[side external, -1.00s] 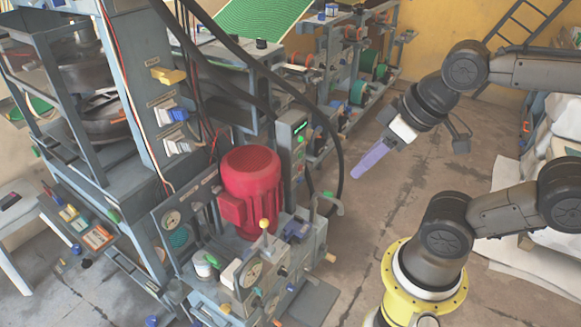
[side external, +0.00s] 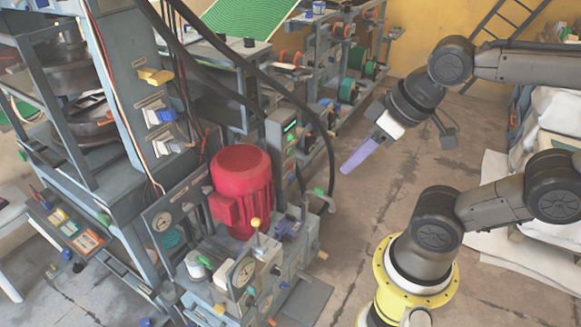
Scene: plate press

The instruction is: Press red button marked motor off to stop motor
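The red motor (side external: 240,180) stands upright on the grey machine left of centre. A slim grey control box (side external: 281,150) with a small lit green display stands just behind and right of the motor. The marks on its face are too small to read, and I cannot make out which one is the red motor off button. My gripper (side external: 358,158) has long purple fingers that point down and left. They look closed together, with nothing held. They hang in the air to the right of the control box, apart from it.
Thick black hoses (side external: 325,125) arch down between the control box and my gripper. A tall press frame (side external: 120,100) is at left. The floor (side external: 400,170) below my gripper is clear.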

